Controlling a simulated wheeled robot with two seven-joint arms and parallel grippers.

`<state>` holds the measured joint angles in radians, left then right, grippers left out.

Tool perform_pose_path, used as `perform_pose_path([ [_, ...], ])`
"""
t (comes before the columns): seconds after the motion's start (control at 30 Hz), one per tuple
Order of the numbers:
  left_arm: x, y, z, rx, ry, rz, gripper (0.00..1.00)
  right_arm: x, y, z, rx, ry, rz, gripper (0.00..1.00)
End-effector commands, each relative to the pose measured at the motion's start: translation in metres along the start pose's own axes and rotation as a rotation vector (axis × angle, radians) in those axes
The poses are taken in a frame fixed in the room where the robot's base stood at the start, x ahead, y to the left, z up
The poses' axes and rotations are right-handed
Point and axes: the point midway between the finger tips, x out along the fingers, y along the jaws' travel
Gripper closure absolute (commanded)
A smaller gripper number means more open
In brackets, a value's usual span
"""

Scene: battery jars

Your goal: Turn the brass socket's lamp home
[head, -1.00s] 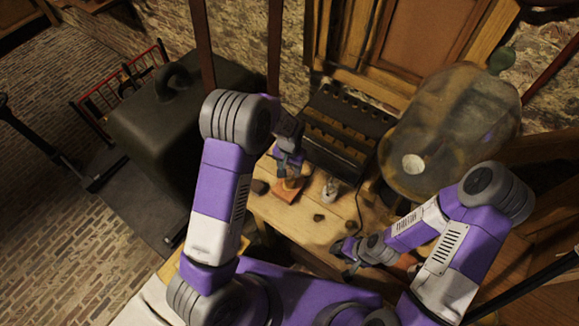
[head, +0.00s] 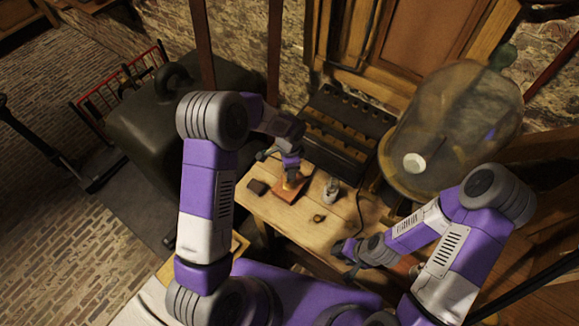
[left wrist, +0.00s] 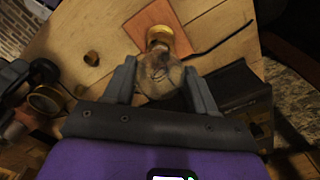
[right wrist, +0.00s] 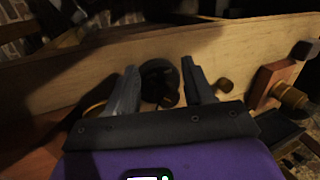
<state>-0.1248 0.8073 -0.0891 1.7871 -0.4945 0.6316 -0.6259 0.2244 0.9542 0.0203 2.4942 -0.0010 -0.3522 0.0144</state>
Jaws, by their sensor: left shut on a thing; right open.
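The brass socket (left wrist: 160,36) stands on a reddish-brown square base (left wrist: 146,18) on the workbench. In the head view the base (head: 288,193) lies below my left gripper. The lamp (left wrist: 158,75) is a clear glass bulb, its neck at the socket's mouth. I cannot tell how deep it sits. My left gripper (left wrist: 160,78) is shut on the bulb, one finger on each side; in the head view it (head: 290,168) hides most of the lamp. My right gripper (head: 343,250) is open and empty low over the bench's front; it also shows in the right wrist view (right wrist: 160,72).
A small glass item (head: 331,190) stands right of the base. A black slotted rack (head: 345,135) stands behind, and a large glass jar (head: 452,125) at the right.

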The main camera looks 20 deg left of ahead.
Motion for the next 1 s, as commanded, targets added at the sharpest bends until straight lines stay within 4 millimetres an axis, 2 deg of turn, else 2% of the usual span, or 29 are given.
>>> perform_pose_path([
  [0.1, 0.002, 0.001, 0.0, 0.06, 0.0, 0.002, 0.8, 0.004, 0.001, 0.001, 0.0, -0.005, 0.001, 0.44],
  [0.27, 0.002, 0.001, -0.001, 0.062, 0.0, 0.002, 0.8, 0.004, 0.001, 0.001, 0.001, -0.005, 0.001, 0.44],
  [0.3, 0.002, 0.001, -0.001, 0.062, 0.0, 0.002, 0.41, 0.004, 0.001, 0.001, 0.001, -0.005, 0.001, 0.44],
  [0.47, 0.002, 0.001, 0.0, 0.06, 0.0, 0.002, 0.16, 0.004, 0.001, 0.001, 0.001, -0.005, 0.001, 0.44],
  [0.5, 0.002, 0.001, 0.0, 0.06, 0.0, 0.002, 0.14, 0.004, 0.001, 0.001, 0.001, -0.005, 0.001, 0.44],
  [0.83, 0.001, 0.0, 0.0, 0.058, -0.001, 0.001, 0.14, 0.003, 0.001, 0.001, 0.001, -0.005, 0.001, 0.44],
  [1.0, -0.011, 0.0, 0.0, 0.058, 0.0, 0.0, 0.14, -0.003, -0.002, 0.001, 0.001, -0.007, 0.001, 0.44],
])
